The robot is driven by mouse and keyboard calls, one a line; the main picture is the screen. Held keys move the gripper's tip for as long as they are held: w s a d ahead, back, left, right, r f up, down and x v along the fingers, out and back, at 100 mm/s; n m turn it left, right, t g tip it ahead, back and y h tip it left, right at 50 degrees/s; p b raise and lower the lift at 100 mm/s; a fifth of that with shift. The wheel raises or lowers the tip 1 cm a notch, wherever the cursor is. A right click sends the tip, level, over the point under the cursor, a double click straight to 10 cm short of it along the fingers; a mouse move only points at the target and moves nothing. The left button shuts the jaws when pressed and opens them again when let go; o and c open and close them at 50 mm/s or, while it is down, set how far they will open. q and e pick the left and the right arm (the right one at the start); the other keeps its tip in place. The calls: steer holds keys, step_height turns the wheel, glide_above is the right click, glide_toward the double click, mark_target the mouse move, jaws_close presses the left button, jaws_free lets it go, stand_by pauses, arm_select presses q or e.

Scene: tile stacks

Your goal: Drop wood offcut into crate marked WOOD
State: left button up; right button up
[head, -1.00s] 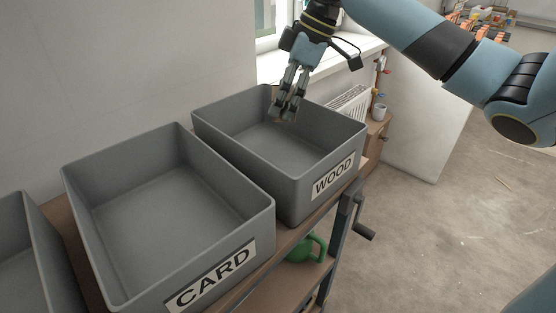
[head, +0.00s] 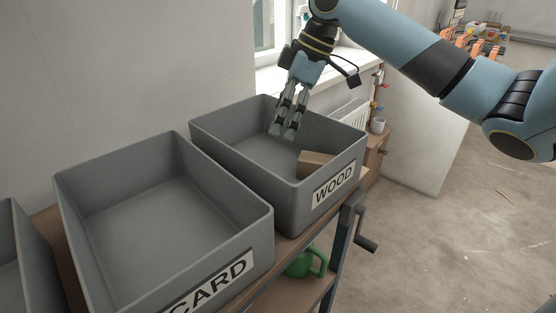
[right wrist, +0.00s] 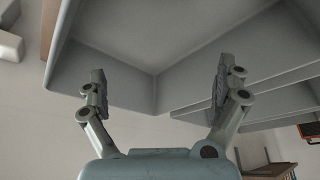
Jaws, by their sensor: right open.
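The wood offcut (head: 314,162), a light brown block, is inside the grey crate marked WOOD (head: 334,188), near its front right wall. The lower part of the block is hidden by the crate's front wall. My right gripper (head: 284,132) is open and empty over the same crate, left of and behind the block, apart from it. In the right wrist view my right gripper (right wrist: 157,85) has its fingers wide apart with nothing between them. My left gripper is not in view.
The empty grey crate marked CARD (head: 165,215) stands to the left, with part of another grey crate (head: 12,255) at the far left. A green watering can (head: 307,262) sits on the shelf below. A white cup (head: 378,126) stands behind, on the right.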

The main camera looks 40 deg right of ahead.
steer(key=v, duration=1.2)
steer(key=shift+f, duration=0.1)
